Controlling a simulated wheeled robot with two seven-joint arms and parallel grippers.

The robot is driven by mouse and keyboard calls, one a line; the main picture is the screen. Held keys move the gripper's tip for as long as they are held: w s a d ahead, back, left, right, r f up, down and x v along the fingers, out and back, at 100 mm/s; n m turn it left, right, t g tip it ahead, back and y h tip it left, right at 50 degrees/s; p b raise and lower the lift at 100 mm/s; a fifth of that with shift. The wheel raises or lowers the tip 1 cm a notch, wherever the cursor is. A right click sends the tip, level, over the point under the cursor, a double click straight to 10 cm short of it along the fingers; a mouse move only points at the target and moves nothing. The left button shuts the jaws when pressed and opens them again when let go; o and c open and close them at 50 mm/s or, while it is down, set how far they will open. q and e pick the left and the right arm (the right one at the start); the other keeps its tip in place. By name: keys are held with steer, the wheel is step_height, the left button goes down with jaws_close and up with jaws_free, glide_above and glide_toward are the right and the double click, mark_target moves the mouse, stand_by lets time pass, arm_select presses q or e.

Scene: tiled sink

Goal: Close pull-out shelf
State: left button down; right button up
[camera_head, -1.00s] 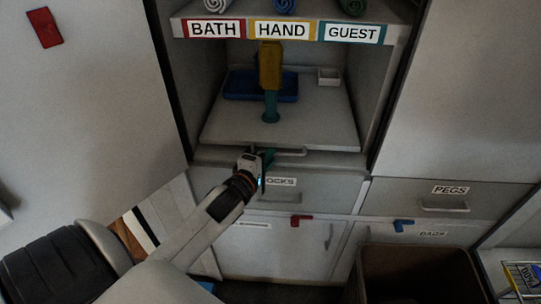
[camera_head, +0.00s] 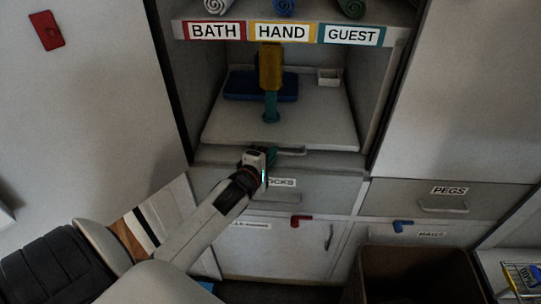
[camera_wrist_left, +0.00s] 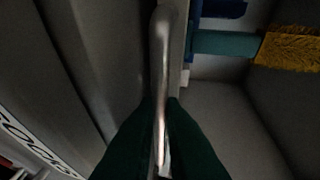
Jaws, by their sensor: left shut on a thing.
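The pull-out shelf (camera_head: 310,125) is a pale flat board in the open cabinet bay, under the towel shelf. A bar handle runs along its front edge; it shows large in the left wrist view as a metal bar handle (camera_wrist_left: 163,60). My left gripper (camera_head: 272,151) is at this front edge, and its green fingers (camera_wrist_left: 161,120) are shut around the handle bar. The gripper covers part of the handle in the head view. On the shelf are a teal and yellow brush (camera_head: 270,75) and a blue tray (camera_head: 244,86). My right gripper is out of view.
A small white box (camera_head: 328,77) sits at the shelf's back right. Below are a drawer labelled SOCKS or similar, partly hidden (camera_head: 320,190), and a PEGS drawer (camera_head: 440,198). A brown bin (camera_head: 415,280) stands on the floor at right.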

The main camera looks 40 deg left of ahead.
arm_select(q)
steer(key=shift+w+a+r, duration=0.15)
steer(key=shift+w+a, duration=0.1)
steer(key=shift+w, duration=0.1)
steer(key=c, duration=1.9)
jaws_free()
steer(key=shift+c, duration=0.2)
steer(key=shift+o, duration=0.7)
steer(key=shift+w, duration=0.2)
steer(key=v, duration=1.2)
steer(key=shift+f, duration=0.2)
